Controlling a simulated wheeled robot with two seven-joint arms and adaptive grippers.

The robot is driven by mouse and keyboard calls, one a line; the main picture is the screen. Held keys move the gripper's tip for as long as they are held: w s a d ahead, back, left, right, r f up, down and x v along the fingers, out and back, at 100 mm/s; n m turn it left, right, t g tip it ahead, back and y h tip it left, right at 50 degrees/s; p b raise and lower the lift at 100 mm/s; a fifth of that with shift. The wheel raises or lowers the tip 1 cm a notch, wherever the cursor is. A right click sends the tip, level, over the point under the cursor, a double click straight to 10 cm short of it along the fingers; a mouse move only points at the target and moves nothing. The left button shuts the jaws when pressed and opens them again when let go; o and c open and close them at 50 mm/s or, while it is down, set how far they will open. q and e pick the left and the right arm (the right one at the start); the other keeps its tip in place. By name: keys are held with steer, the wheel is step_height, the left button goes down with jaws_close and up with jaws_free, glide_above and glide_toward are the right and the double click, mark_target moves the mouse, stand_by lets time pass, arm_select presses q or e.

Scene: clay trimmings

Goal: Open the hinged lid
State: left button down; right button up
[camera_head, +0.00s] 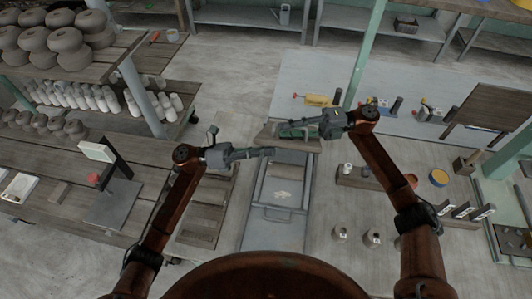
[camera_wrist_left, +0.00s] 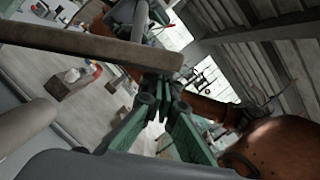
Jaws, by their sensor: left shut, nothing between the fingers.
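A long grey bin (camera_head: 272,216) stands in the middle of the head view, with a pale lump (camera_head: 282,195) showing within its frame. At its far end a brownish, board-like part (camera_head: 300,146) shows behind the grippers; it looks like the raised lid, but its hinge is hidden. My left gripper (camera_head: 268,152) is shut and empty, in front of this part; contact is unclear. In the left wrist view its green fingers (camera_wrist_left: 158,98) are close to a brown bar (camera_wrist_left: 95,43). My right gripper (camera_head: 284,131) is above and beyond the left one; its finger gap is unclear.
A wooden bench (camera_head: 58,150) with pottery and tools fills the left. A yellow tool (camera_head: 317,100) lies on a pale surface beyond. A green post (camera_head: 368,50) stands behind.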

arm_select(q)
steer(key=shift+w+r, duration=0.15)
steer(key=shift+r, duration=0.2)
arm_select(e)
steer(key=shift+o, duration=1.1)
steer(key=shift+s+f, duration=0.2)
steer(key=shift+f, duration=0.2)
